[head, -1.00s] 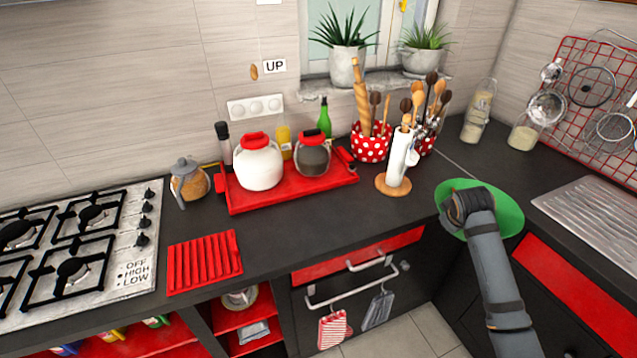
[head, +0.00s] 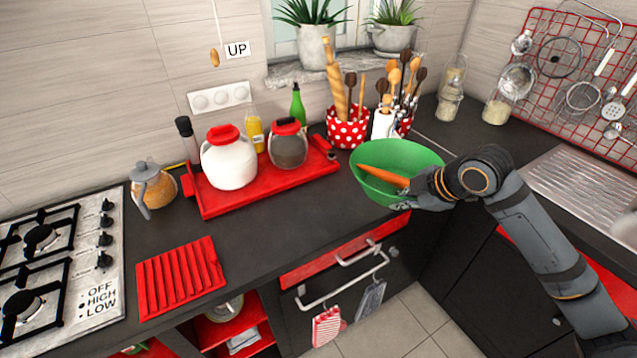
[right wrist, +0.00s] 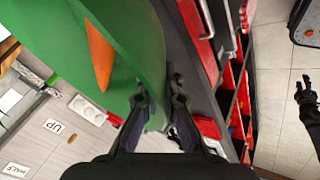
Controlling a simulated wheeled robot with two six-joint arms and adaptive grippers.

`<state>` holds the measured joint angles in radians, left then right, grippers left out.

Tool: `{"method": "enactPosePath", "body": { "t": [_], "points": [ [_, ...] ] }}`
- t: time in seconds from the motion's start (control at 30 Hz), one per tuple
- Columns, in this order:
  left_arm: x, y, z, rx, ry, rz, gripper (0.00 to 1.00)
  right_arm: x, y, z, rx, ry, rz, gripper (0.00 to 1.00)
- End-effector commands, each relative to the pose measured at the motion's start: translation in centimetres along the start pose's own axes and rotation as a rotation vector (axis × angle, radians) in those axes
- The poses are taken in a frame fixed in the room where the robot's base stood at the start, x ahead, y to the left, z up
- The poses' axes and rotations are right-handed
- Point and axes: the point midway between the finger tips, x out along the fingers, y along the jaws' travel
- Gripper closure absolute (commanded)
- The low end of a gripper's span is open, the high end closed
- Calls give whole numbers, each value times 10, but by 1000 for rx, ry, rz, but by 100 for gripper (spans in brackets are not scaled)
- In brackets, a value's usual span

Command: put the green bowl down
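The green bowl (head: 405,155) is in the right half of the head view, over the counter's front edge near the corner, slightly tilted. An orange carrot (head: 384,177) lies in it. My right gripper (head: 424,190) is shut on the bowl's near right rim. In the right wrist view, the bowl (right wrist: 135,50) fills the upper left, with its rim between the fingers and the carrot (right wrist: 99,55) inside. Whether the bowl's underside touches the counter is hidden. My left gripper (right wrist: 304,88) shows small at the right of the right wrist view, its fingers apart and empty.
The dark counter (head: 285,225) is clear between the red tray (head: 262,190) and its front edge. A red ribbed rack (head: 180,278) lies near the stove. A polka-dot utensil pot (head: 347,128) and a paper roll (head: 383,124) stand just behind the bowl. The sink drainboard (head: 585,185) is at right.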

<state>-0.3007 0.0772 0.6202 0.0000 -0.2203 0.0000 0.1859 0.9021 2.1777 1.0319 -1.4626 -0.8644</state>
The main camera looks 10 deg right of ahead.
Motion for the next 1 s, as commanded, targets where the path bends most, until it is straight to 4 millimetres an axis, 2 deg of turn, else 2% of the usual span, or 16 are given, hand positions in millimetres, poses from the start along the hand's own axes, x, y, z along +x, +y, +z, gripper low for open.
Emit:
{"method": "enactPosePath", "body": {
  "t": [0.17, 0.37, 0.5, 0.7, 0.83, 1.0],
  "points": [
    [-7, 0, 0, 0, -1, 0, 59, 15, 10, -10, 6, 13, 3, 100],
    [-17, -2, -1, 0, 0, -1, 59, 47, 27, -20, 9, 12, 1, 100],
    [-27, -3, -2, 1, 0, -1, 59, 79, 42, -32, 7, 11, -2, 100],
    [-34, -4, -3, 1, 0, -2, 59, 131, 44, -30, 4, 3, -2, 100],
    [-35, -5, -4, 1, 0, -2, 59, 147, 46, -29, 2, 2, 2, 100],
    [-35, -5, -4, 1, 0, -3, 59, 153, 46, -29, 2, 2, 3, 100]
  ]
}}
